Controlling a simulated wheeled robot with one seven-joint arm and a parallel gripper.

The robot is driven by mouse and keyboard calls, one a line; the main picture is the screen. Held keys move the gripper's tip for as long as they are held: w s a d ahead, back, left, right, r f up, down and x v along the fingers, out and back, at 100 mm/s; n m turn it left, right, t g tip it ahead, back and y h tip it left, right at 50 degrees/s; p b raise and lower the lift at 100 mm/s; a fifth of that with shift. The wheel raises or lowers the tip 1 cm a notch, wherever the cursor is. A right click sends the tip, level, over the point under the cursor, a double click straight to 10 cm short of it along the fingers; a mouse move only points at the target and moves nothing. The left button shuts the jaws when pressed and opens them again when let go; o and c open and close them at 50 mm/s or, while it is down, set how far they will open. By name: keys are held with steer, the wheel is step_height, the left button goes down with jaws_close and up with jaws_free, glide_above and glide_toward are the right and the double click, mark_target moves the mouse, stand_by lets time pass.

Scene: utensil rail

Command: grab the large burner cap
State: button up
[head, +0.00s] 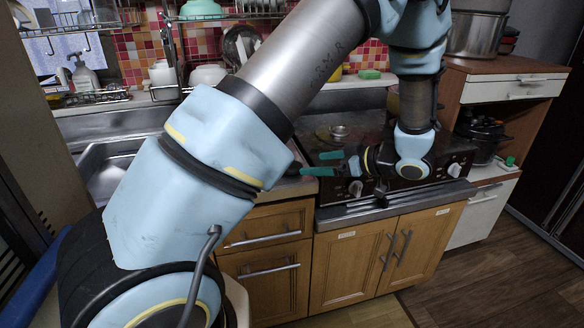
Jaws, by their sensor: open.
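A small round metal piece (339,131), which looks like a burner cap, sits on the dark stove top (318,149). It is too small in view to tell whether it is the large one. My gripper (324,163) has green fingertips pointing left, spread apart with nothing between them. It is at the stove's front left, lower in the picture than the metal piece and apart from it. My arm crosses the view and hides part of the stove's right side.
A steel sink (110,160) lies left of the stove, partly behind my arm. Wooden cabinets (365,262) stand below. A green sponge (370,74) is behind the stove. A dark pot (480,135) stands on the shelf unit at right.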

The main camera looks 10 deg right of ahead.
mark_target(296, 166)
steer(key=p+x, duration=0.2)
steer(key=x, duration=0.5)
steer(key=shift+a+f, duration=0.15)
steer(key=shift+f, duration=0.15)
steer(key=c, duration=1.4)
steer(key=shift+r, duration=0.1)
